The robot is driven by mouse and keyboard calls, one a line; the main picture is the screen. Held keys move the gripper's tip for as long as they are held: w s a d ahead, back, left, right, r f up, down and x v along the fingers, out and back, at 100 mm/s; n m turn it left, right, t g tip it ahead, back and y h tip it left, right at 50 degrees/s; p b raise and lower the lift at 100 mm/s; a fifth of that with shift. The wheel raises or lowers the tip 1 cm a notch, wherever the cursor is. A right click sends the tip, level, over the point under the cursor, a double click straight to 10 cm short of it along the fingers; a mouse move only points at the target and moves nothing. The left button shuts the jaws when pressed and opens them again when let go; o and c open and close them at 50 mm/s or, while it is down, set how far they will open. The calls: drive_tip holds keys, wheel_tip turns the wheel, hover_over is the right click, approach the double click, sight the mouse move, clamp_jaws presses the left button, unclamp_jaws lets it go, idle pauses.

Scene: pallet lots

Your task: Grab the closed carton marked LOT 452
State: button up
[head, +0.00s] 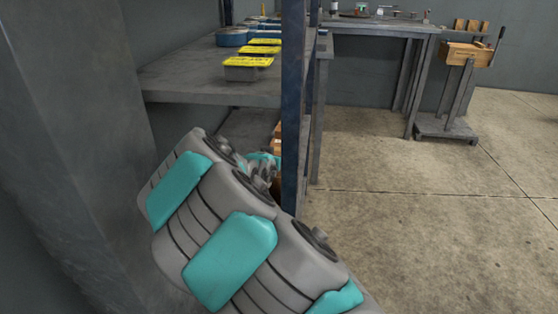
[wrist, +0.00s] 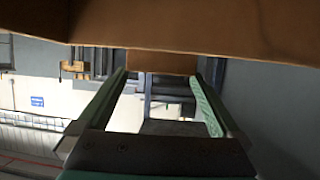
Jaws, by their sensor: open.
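A brown carton surface (wrist: 190,25) fills the top of the wrist view, very close to the camera. A smaller brown face (wrist: 161,61) shows between the far ends of my fingers; I cannot tell whether it belongs to the same carton. No LOT 452 marking is readable. My gripper (wrist: 160,76) is open, with its two fingers apart and nothing clearly held. In the head view, a sliver of brown carton (head: 277,145) shows on the lower shelf level behind the blue post, mostly hidden by my arm and the post.
A blue rack post (head: 293,110) stands right beside my arm. A workbench (head: 370,28) and a stand with a wooden box (head: 466,55) are behind. The floor (head: 430,210) at right is clear.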

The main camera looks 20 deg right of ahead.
sight(277, 153)
drive_tip(key=shift+p+x, duration=0.4)
drive_tip(key=shift+x, duration=2.75)
drive_tip(key=shift+r, duration=0.1)
drive_tip(key=c, duration=1.4)
drive_tip(key=shift+c, duration=0.2)
